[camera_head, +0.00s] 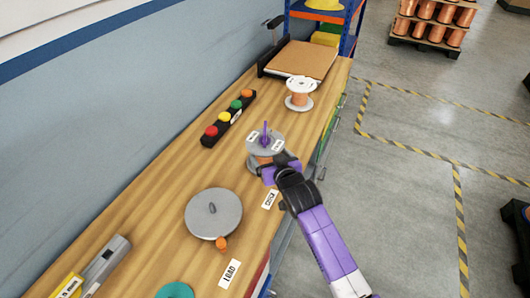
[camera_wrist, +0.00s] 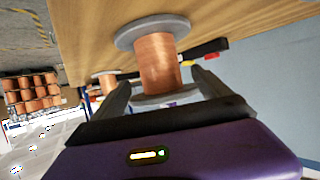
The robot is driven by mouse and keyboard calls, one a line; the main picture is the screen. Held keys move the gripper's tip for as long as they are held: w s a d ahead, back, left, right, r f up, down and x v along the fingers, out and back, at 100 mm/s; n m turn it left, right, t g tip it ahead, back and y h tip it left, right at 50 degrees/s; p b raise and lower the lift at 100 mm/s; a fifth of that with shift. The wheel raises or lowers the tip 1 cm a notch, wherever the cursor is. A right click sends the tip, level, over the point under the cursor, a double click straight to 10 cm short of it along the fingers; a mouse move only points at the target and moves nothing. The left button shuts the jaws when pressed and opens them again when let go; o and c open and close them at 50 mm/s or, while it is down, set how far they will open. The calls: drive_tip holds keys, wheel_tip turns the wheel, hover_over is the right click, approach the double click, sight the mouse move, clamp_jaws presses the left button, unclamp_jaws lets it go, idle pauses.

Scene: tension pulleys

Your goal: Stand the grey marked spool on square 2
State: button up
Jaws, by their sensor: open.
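My gripper (camera_head: 275,168) is at the spool's near right side, jaws open around the winding. The wrist view also shows my gripper (camera_wrist: 160,80) with a finger on each side; contact cannot be told. I cannot make out a square marked 2.
A white-flanged copper spool (camera_head: 299,95) stands farther along the bench. A grey disc (camera_head: 213,213) and a teal disc (camera_head: 175,291) lie nearer. A button box (camera_head: 229,118) is on the wall side. Labels CHECK (camera_head: 270,199) and LOAD (camera_head: 230,274) lie along the front edge.

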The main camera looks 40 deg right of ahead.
drive_tip(key=shift+x, duration=2.85)
drive_tip(key=shift+c, duration=0.2)
drive_tip(key=shift+r, duration=0.1)
drive_tip(key=c, duration=1.8)
drive_tip(key=shift+r, duration=0.15)
clamp_jaws()
